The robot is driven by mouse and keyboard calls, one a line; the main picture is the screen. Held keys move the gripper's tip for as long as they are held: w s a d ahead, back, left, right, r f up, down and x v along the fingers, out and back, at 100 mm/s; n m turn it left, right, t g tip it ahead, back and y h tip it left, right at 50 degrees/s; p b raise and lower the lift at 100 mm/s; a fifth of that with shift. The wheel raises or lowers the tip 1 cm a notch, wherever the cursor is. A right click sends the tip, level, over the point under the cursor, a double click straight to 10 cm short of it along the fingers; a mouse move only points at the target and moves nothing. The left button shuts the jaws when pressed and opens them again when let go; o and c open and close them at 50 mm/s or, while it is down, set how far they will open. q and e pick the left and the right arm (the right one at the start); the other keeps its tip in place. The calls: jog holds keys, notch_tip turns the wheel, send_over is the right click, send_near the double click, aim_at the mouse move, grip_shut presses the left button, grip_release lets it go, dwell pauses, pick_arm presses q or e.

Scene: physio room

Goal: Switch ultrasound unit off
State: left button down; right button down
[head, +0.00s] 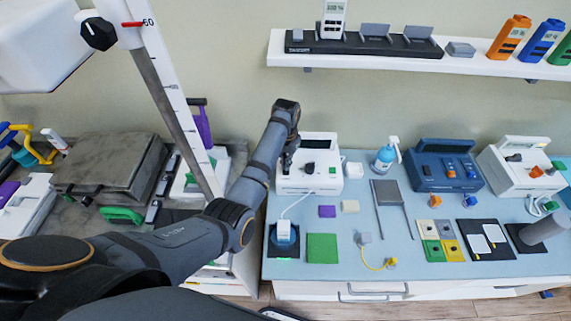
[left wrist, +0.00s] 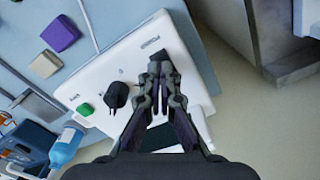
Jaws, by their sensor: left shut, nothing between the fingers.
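A white unit (head: 322,181), likely the ultrasound unit, stands on the pale blue counter with a black knob (head: 309,168) and a green button (head: 332,170) on its front. The left wrist view shows its white face (left wrist: 110,70) with the black knob (left wrist: 116,95) and green button (left wrist: 85,109). My left gripper (head: 287,160) is shut and empty over the unit's left part. In the left wrist view its fingertips (left wrist: 160,68) are close to the face, beside the knob; contact cannot be told. The gripper hides the part beneath it. My right gripper is not in view.
A white cable runs from the unit to a white-topped blue piece (head: 284,236). A blue spray bottle (head: 385,157), a blue unit (head: 445,180) and another white unit (head: 510,178) stand to the right. A shelf (head: 285,58) hangs above. Pads lie in front.

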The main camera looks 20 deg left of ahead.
aim_at(286, 172)
pick_arm(q)
notch_tip(286, 172, up, 3)
jog(key=shift+f+p, duration=0.15)
jog(key=shift+p, duration=1.05)
jog(key=shift+r+p, duration=0.7)
jog(key=shift+r, duration=0.25)
